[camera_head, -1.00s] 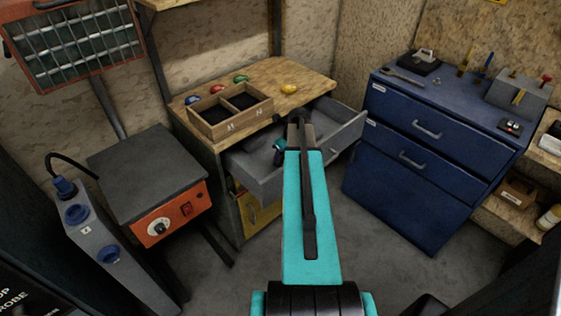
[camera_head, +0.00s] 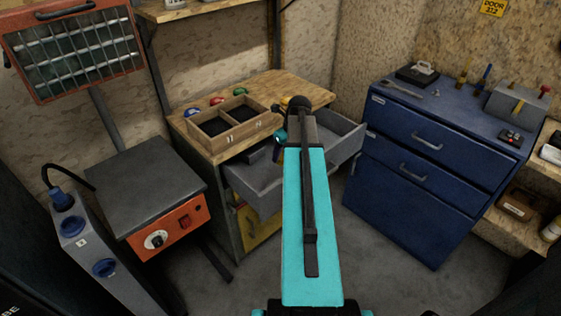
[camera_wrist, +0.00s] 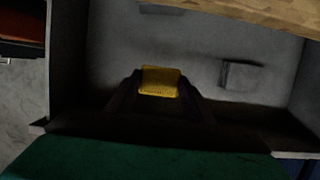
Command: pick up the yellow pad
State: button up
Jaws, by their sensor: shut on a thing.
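The yellow pad (camera_wrist: 160,78) shows in the wrist view as a small, rough-surfaced block. My gripper (camera_wrist: 160,86) is shut on it, with a dark finger at each side. The pad is seen against the inside of the open grey drawer (camera_wrist: 110,45); how high it is above the drawer floor I cannot tell. In the head view the drawer (camera_head: 262,190) stands pulled out under the wooden bench top. My teal arm hides part of the drawer there, and the pad does not show.
A small grey block (camera_wrist: 240,76) lies in the drawer, right of the pad. The bench top (camera_head: 262,90) overhangs the drawer's back and bears a two-part wooden box (camera_head: 235,145) and coloured knobs. A blue cabinet (camera_head: 405,195) stands right. An orange-fronted machine (camera_head: 165,235) stands left.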

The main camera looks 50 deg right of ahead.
jog(key=shift+r, duration=0.5)
